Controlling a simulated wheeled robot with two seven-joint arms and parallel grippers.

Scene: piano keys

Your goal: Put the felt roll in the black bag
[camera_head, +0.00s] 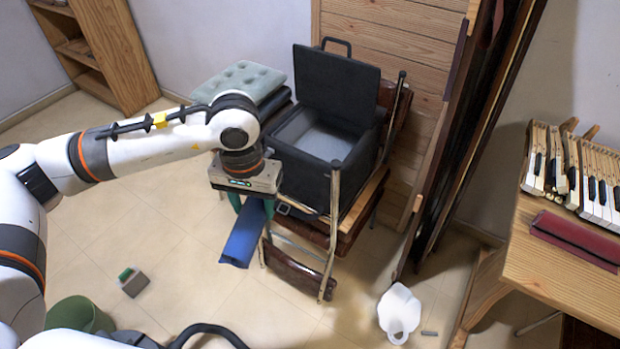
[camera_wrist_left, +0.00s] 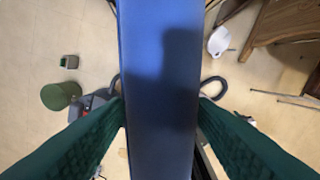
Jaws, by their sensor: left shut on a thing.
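The blue felt roll (camera_head: 243,234) is a long, flat-looking blue piece that hangs tilted below my left gripper (camera_head: 252,200). My left gripper is shut on it, its green fingers on either side. In the left wrist view the blue roll (camera_wrist_left: 160,60) runs down the middle between the fingers. The black bag (camera_head: 305,178) is box-shaped and stands on a chair, its lid raised at the back and its grey inside showing. The gripper and roll are in front and to the left of the bag, outside it and below its rim. My right gripper is not in view.
Teal and dark cushions (camera_head: 243,82) are stacked left of the bag. Dark planks (camera_head: 455,150) lean at its right. A wooden bench (camera_head: 560,275) holds piano keys and a maroon roll (camera_head: 575,238). A white jug (camera_head: 399,311) and a small block (camera_head: 134,284) are on the floor.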

